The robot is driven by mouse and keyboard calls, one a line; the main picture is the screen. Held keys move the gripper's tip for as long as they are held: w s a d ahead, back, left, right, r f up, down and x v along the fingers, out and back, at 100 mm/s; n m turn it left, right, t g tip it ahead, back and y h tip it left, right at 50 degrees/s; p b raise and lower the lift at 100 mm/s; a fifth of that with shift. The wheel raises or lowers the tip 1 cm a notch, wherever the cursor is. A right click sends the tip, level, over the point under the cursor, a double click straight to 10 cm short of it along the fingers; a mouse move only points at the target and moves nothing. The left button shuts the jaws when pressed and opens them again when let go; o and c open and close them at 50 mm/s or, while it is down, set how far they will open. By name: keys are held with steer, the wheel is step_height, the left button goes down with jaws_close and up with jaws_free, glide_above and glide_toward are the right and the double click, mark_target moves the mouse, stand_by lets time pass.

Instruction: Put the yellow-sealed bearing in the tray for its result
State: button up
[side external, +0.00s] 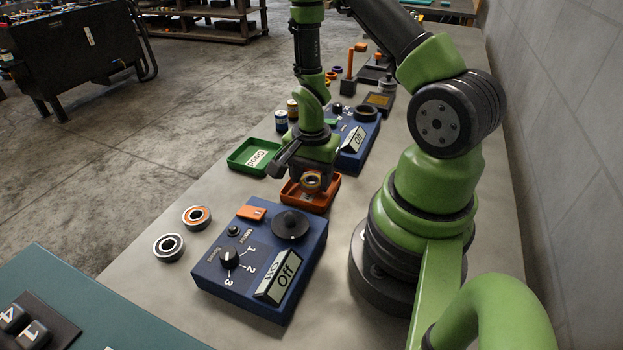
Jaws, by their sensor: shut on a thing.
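The yellow-sealed bearing (311,180) is between the fingers of my gripper (312,184), with a yellowish ring visible on its face. My gripper points down and is shut on it, over the orange tray (318,204). I cannot tell whether the bearing touches the tray floor. The green tray (241,158), labelled "Good", lies to the left and behind the gripper. The orange tray's label is mostly hidden by the gripper and bearing.
A blue motor box (222,283) with a knob and an "Off" display stands in front of the orange tray. An orange-sealed bearing (186,218) and a grey bearing (157,247) lie left of it. Another blue box (352,160) stands behind the gripper.

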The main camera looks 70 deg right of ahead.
steer(key=shift+f, duration=0.55)
steer(key=o, duration=0.8)
steer(key=shift+f, duration=0.1)
steer(key=a+r+n+t, duration=0.2)
steer(key=a+r+n, duration=0.1)
steer(key=r, duration=0.9)
steer(key=a+r+n+t, duration=0.1)
steer(key=a+r+n, duration=0.2)
steer(key=r, duration=0.8)
steer(key=s+a+r+n+t, duration=0.1)
steer(key=s+a+r+n, duration=0.1)
steer(key=s+a+r+n+t+y, duration=0.1)
steer(key=s+a+r+n, duration=0.1)
steer(key=a+r+n, duration=0.1)
steer(key=s+a+r+n+t+y, duration=0.1)
steer(key=s+a+r+n+t, duration=0.1)
steer(key=n, duration=0.1)
steer(key=shift+s+a+r, duration=0.1)
steer(key=shift+a+r, duration=0.1)
steer(key=shift+r, duration=0.15)
